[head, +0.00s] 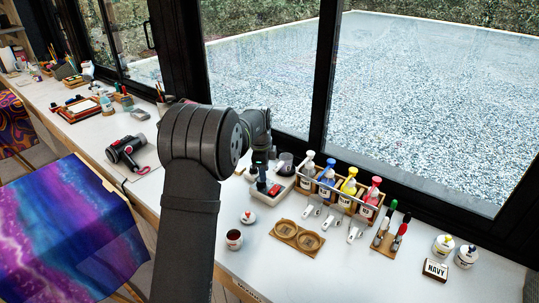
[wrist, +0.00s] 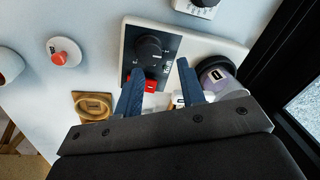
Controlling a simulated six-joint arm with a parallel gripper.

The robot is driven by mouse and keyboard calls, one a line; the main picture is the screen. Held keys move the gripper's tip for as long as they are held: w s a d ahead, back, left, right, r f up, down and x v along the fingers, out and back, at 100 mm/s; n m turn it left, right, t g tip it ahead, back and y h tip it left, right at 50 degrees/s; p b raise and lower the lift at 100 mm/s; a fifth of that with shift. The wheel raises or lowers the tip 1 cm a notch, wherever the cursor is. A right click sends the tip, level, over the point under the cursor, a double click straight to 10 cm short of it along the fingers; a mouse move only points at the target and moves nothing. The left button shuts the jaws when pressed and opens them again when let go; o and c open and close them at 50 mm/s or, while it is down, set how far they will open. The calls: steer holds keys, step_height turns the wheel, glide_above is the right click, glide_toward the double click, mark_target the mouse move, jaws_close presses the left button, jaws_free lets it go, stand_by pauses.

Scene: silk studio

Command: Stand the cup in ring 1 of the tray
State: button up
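A small white cup (head: 234,239) with dark red contents stands near the front edge of the table. It seems to show in the wrist view as a white round shape (wrist: 9,66) cut off at the left edge. The wooden tray (head: 297,249) with two round rings lies to its right. Part of the tray (wrist: 79,97) with one ring shows in the wrist view; my gripper hides the rest. My gripper (wrist: 158,80) is open, nothing held between its dark blue fingers. It is over the white device with a black knob, away from cup and tray. Ring numbers are unreadable.
The device (head: 268,193) has a red switch; a dark-rimmed vessel (wrist: 218,77) is beside the right finger. A white lid with a red knob (head: 248,217) lies behind the cup. A rack of pump bottles (head: 341,191) stands behind the tray.

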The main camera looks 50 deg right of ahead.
mark_target(278, 166)
steer(key=r+n, duration=0.1)
steer(key=n, duration=0.1)
steer(key=s+d+r+n+h, duration=0.1)
steer(key=n, duration=0.1)
steer(key=r+n, duration=0.1)
steer(key=n, duration=0.2)
steer(key=shift+s+d+h, duration=0.25)
steer(key=shift+h, duration=0.05)
steer(key=shift+s+d+f+n+h, duration=0.2)
steer(key=shift+d+f+n, duration=0.35)
steer(key=shift+n, duration=0.5)
steer(key=shift+s+d+f+n+h, duration=0.1)
steer(key=shift+d+f+n+h, duration=0.3)
steer(key=shift+n, duration=0.6)
steer(key=shift+s+d+f+n+h, duration=0.15)
steer(key=shift+d+f+n, duration=0.5)
steer(key=shift+n, duration=0.4)
jaws_close()
steer(key=shift+r, duration=0.15)
steer(key=shift+r, duration=1)
